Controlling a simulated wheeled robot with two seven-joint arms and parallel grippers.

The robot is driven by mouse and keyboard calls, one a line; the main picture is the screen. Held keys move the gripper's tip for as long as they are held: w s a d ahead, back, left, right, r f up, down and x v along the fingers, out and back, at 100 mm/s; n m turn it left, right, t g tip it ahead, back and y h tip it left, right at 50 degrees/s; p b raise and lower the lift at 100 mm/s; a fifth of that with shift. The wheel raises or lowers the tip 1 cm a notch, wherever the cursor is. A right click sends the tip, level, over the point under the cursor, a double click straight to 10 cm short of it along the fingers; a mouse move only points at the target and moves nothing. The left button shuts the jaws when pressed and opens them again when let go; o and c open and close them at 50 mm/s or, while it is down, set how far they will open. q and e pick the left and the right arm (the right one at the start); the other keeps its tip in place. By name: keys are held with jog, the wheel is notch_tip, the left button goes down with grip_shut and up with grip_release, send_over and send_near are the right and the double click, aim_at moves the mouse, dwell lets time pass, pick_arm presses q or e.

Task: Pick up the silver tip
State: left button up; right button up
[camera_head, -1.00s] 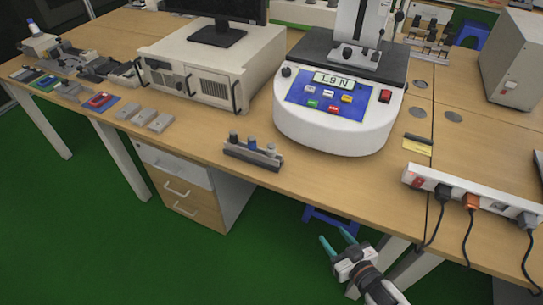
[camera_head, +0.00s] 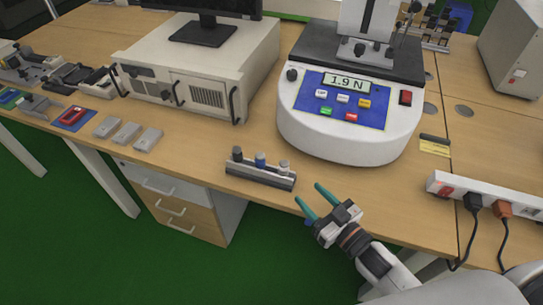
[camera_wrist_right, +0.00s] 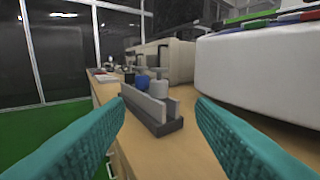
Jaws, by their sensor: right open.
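A small grey rack (camera_head: 258,177) stands near the table's front edge and holds three tips in a row. The silver tip (camera_head: 284,168) is at the right end, a blue tip (camera_head: 260,160) in the middle and a dark grey tip (camera_head: 237,154) at the left. My right gripper (camera_head: 309,193), with teal fingers, is open and empty, just right of and in front of the rack. In the right wrist view the silver tip (camera_wrist_right: 158,88) and the rack (camera_wrist_right: 165,125) show ahead between the spread fingers. My left gripper is not in view.
A white force tester (camera_head: 345,140) reading 1.9 N stands behind the rack to the right. A power strip (camera_head: 490,195) with cables lies at the right. A beige computer case (camera_head: 195,65) and several grey blocks (camera_head: 127,133) are at the left.

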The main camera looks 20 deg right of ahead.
aim_at(287, 173)
jog(key=x, duration=0.5)
jog(key=shift+w+a+r+p, duration=0.1)
jog(key=shift+w+a+p, duration=0.05)
jog(key=shift+w+p, duration=0.2)
jog(key=x, duration=0.4)
jog(key=shift+w+a, duration=0.25)
jog(key=shift+w, duration=0.1)
jog(key=shift+w+a+f, duration=0.15)
jog(key=shift+w+f, duration=0.1)
jog(key=shift+w, duration=0.15)
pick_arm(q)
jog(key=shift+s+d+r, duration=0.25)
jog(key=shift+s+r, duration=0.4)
